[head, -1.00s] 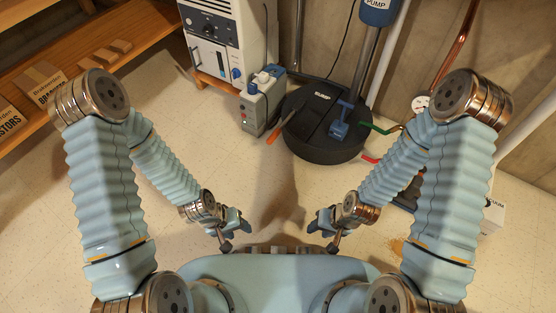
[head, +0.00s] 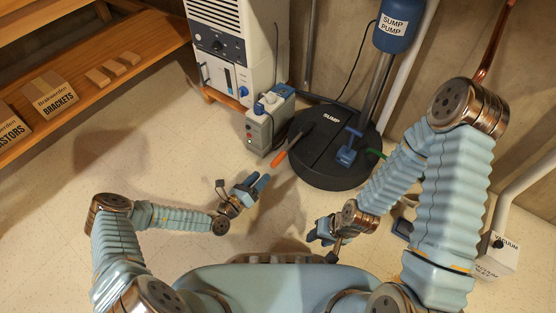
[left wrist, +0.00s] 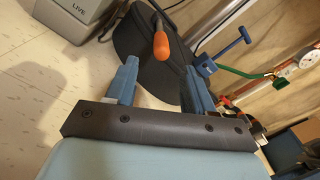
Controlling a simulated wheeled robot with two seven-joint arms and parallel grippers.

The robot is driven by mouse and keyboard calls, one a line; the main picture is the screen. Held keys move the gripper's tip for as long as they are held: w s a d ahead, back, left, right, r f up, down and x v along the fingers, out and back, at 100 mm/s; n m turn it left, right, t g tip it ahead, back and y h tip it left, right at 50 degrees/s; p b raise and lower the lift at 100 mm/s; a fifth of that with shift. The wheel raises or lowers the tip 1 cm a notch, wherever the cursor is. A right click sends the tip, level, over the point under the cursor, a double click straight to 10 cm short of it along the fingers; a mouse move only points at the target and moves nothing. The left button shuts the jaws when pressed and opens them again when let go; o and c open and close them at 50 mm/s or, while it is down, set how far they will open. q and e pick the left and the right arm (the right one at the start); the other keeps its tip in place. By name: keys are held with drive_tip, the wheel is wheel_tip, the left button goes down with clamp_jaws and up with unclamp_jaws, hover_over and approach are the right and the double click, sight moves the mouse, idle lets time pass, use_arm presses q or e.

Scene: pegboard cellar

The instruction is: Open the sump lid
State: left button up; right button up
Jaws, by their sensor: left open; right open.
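The black round sump (head: 325,165) stands on the floor at the centre right of the head view, its flat lid (head: 318,130) lettered SUMP and lying closed. A dark lever with an orange grip (head: 280,159) sticks out from the lid toward the lower left. My left gripper (head: 259,183) is open and empty, just short of the orange grip. In the left wrist view the orange grip (left wrist: 161,46) appears between and beyond the open fingers (left wrist: 158,72), apart from them. My right gripper (head: 318,232) is open and empty, low near my body.
A blue pump (head: 396,30) on a pipe rises behind the sump, and a blue T-shaped handle (head: 347,148) is at the lid's right. A grey box (head: 268,122) and a white cabinet (head: 222,60) stand left of the sump. The floor to the left is clear.

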sight(284, 154)
use_arm(q)
drive_tip(key=b+x, duration=0.2)
drive_tip(key=x, duration=0.8)
drive_tip(key=shift+d+f, duration=0.1)
drive_tip(key=shift+d, duration=0.1)
drive_tip(key=shift+w+d, duration=0.25)
drive_tip(key=shift+w, duration=0.1)
drive_tip(key=shift+c, duration=0.2)
clamp_jaws()
